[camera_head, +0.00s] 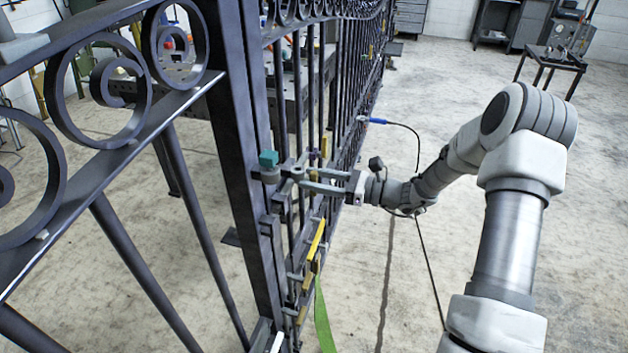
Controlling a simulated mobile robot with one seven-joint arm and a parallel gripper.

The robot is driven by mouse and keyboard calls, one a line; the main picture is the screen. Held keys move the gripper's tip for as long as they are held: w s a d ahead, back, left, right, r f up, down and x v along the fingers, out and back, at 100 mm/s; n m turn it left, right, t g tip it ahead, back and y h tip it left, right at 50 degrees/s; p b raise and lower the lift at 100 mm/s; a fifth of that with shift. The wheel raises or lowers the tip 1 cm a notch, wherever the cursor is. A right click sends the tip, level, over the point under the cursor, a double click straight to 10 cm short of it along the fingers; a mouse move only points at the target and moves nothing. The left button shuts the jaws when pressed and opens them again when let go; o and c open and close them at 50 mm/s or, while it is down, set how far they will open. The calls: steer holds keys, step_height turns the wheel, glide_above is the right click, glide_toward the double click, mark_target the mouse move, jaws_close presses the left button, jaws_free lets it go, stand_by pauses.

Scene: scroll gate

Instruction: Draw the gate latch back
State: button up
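The dark metal gate (262,130) with scroll tops runs from the left foreground to the back. A grey latch assembly sits at its upright post, with a teal block (268,158) at its left end. My gripper (303,179) reaches in from the right at latch height. Its two pale fingers are apart, one above the other, with their tips close to the grey latch parts. I cannot tell whether they touch or grip any of them. The exact shape of the latch bolt is too small and crowded to make out.
A yellow bar (316,240) and a green strap (323,315) hang on the gate below my gripper. A blue-handled item (376,121) with a black cable is on the gate above. A small dark table (552,58) stands at the back right. The concrete floor on the right is mostly clear.

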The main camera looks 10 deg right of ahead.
steer(key=shift+s, duration=0.15)
steer(key=v, duration=1.7)
steer(key=shift+d+p, duration=0.15)
steer(key=shift+p, duration=0.25)
